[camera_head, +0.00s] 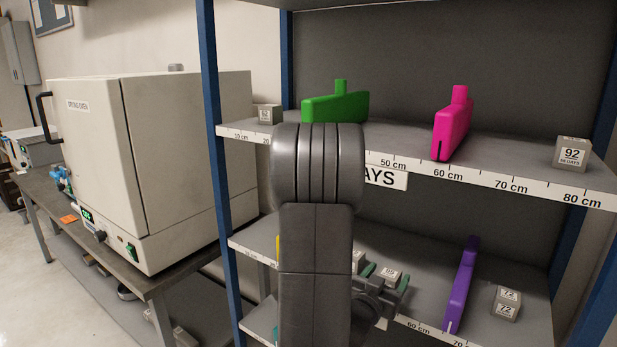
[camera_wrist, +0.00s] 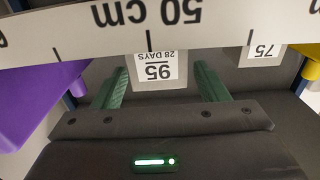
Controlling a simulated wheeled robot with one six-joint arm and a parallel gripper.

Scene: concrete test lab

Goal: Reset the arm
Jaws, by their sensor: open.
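My arm rises in the middle of the head view and hides part of the shelf rack. My gripper (camera_head: 386,274) is at the lower shelf, partly behind my arm, with its green fingers apart. In the wrist view my gripper (camera_wrist: 161,80) is open. A grey cube labelled 95, 28 days (camera_wrist: 155,70) appears upside down between the fingers, with gaps on both sides. I cannot tell how deep between them it lies. No object is visibly gripped.
The upper shelf (camera_head: 520,163) holds a green piece (camera_head: 335,107), a pink piece (camera_head: 453,125) and cubes. A purple piece (camera_head: 461,285) and more cubes (camera_head: 507,303) stand on the lower shelf. A yellow piece (camera_wrist: 305,65) is near my gripper. A drying oven (camera_head: 160,160) stands left.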

